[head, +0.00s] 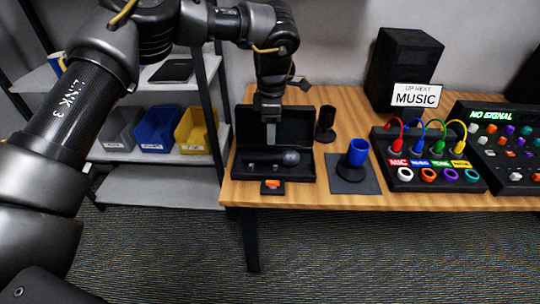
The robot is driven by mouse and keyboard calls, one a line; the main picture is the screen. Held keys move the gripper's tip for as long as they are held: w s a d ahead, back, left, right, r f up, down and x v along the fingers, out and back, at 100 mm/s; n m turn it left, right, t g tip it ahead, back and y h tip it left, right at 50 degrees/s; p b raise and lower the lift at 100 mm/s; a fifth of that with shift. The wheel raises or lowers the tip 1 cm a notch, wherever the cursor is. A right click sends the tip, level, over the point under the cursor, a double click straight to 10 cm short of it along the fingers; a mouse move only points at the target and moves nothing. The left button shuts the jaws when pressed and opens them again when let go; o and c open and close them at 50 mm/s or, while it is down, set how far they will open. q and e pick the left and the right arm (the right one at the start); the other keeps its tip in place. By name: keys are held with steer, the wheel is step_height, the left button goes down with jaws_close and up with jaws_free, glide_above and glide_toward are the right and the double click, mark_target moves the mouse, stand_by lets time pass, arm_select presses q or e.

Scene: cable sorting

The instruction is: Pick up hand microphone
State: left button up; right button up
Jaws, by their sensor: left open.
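A hand microphone (291,158) with a rounded dark grey head lies in an open black case (306,171) at the left end of the wooden table. Its head points right and its handle runs left. My left gripper (271,142) points straight down over the case, above the microphone's handle and left of its head. It is open, and no thing shows between its fingers. Whether the fingertips touch the handle cannot be told. My right gripper is out of view.
A black cylinder (326,124) stands behind. A mixer with coloured cables (436,176), a music sign (416,95) and a speaker (403,68) are further right. Shelves with bins (155,130) stand left.

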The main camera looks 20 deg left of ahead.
arm_select(q)
glide_above(269, 154)
step_height(269, 154, down, 5)
steer(key=shift+a+f, duration=0.1)
steer(key=shift+a, duration=0.05)
steer(key=shift+s+f, duration=0.1)
steer(key=shift+f, duration=0.55)
step_height(269, 154, down, 4)
steer(key=shift+f, duration=0.1)
steer(key=c, duration=1.2)
jaws_close()
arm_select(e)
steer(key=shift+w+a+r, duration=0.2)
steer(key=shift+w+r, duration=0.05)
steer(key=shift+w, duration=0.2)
